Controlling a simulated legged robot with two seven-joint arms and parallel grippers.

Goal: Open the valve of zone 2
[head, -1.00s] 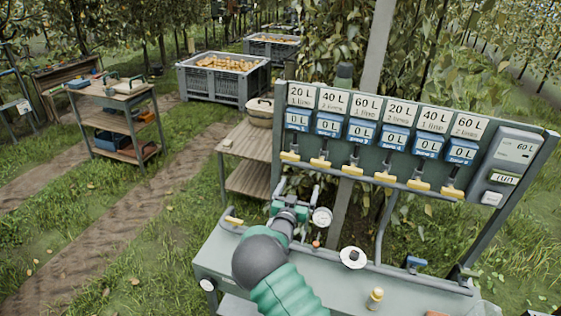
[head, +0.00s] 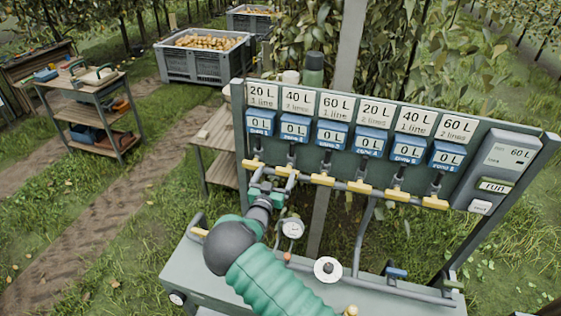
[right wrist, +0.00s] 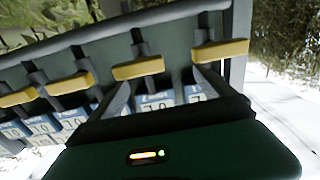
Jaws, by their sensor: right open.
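The valve of zone 2 has a yellow bar handle (head: 285,171) on a grey stem, second from the left under the green panel (head: 225,165). The handle lies crosswise to its stem. Its blue sign (head: 294,128) reads 0 L. My right gripper (head: 273,180) is open just below the first two handles. In the right wrist view, seen upside down, the zone 2 handle (right wrist: 138,68) lies near the open fingertips (right wrist: 160,85), roughly between them; contact cannot be told. The zone 1 handle (right wrist: 220,50) is close by on the right. My left gripper is not in view.
Several similar yellow handles (head: 359,187) continue to the right, close together. A control box (head: 497,170) with a run button is at the right end.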

